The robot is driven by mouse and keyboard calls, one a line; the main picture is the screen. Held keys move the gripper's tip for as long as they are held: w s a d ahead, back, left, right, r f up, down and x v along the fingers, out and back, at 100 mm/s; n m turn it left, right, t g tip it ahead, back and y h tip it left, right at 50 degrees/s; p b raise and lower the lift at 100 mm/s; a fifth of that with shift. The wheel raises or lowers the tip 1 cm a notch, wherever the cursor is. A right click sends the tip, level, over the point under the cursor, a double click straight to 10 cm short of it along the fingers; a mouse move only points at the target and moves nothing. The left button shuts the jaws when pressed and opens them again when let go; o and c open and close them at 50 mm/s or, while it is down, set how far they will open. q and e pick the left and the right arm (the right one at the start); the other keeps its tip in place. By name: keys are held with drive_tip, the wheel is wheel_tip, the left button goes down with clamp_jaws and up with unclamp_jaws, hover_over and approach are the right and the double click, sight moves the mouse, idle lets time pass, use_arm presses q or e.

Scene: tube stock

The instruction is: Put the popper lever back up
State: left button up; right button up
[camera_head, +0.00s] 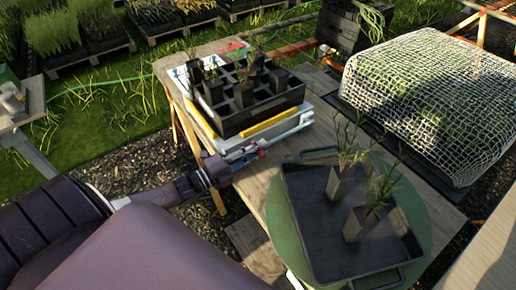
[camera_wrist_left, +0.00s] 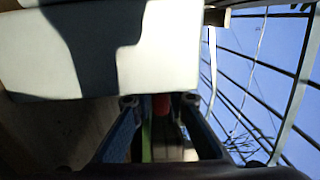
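The popper (camera_head: 245,140) is a pale grey block with a yellow strip, on the wooden bench. A black cell tray (camera_head: 262,118) with several dark pots sits on it. My left gripper (camera_head: 256,158) is at the popper's near side. In the left wrist view its two fingers (camera_wrist_left: 160,104) stand apart. A small red piece (camera_wrist_left: 161,106), which looks like the lever's grip, shows between the fingertips with gaps at both sides. A pale grey body (camera_wrist_left: 160,50) fills the view above it. The rest of the lever is hidden. My right gripper is not in view.
A net-covered mound (camera_head: 430,95) is at the right. Black crates (camera_head: 342,30) stand behind.

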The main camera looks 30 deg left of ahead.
use_arm(q)
clamp_jaws()
